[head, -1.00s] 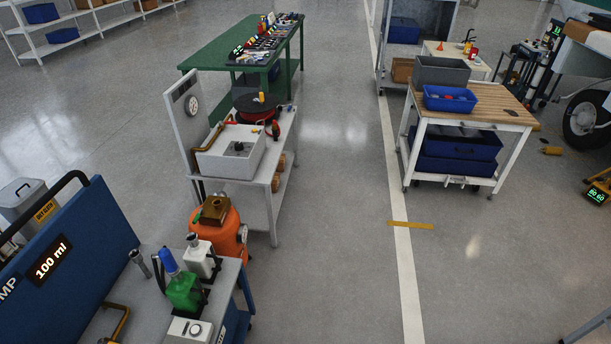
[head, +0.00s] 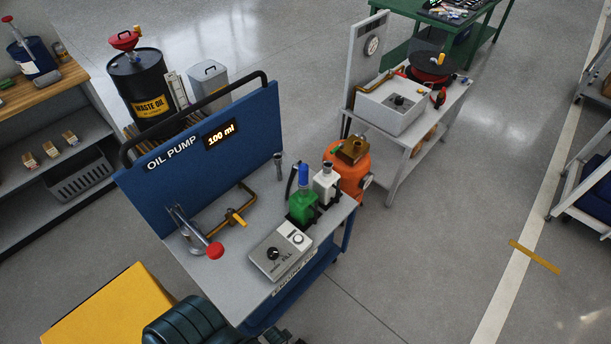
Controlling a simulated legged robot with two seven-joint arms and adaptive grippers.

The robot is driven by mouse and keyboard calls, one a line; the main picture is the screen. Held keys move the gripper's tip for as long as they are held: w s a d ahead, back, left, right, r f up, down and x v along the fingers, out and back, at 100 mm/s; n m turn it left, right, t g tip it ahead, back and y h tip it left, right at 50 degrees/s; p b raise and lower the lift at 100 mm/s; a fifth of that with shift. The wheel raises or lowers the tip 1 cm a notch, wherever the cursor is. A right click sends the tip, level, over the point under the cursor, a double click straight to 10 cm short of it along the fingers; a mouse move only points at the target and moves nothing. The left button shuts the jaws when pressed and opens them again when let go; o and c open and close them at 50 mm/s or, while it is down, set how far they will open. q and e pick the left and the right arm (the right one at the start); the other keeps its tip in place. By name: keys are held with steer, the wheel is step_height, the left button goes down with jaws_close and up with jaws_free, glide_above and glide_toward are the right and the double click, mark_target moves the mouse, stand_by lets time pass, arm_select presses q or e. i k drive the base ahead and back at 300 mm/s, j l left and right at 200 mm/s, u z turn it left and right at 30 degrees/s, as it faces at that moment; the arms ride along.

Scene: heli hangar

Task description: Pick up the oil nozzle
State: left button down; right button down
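The oil pump bench (head: 235,285) stands in the middle of the head view, with a blue back panel (head: 205,165) reading "OIL PUMP" and "100 ml". A bent brass pipe with a yellow lever (head: 237,216) lies on its top. Left of it is a metal fitting with a red knob (head: 214,250). A small grey upright piece (head: 278,165) stands by the panel's right end. I cannot tell for certain which of these is the oil nozzle. Neither gripper is in view.
A grey control box (head: 280,254), a green bottle (head: 302,206) and a white bottle (head: 326,184) stand on the bench. An orange tank (head: 350,175) is behind. A yellow block (head: 110,310) and a dark ribbed object (head: 185,325) are at lower left. Floor right is open.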

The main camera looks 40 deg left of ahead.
mark_target(303, 169)
steer(key=u, duration=2.05)
steer(key=l+u, duration=0.25)
steer(key=u, duration=0.15)
steer(key=l+u, duration=0.6)
steer(key=u, duration=0.15)
steer(key=l+u, duration=0.35)
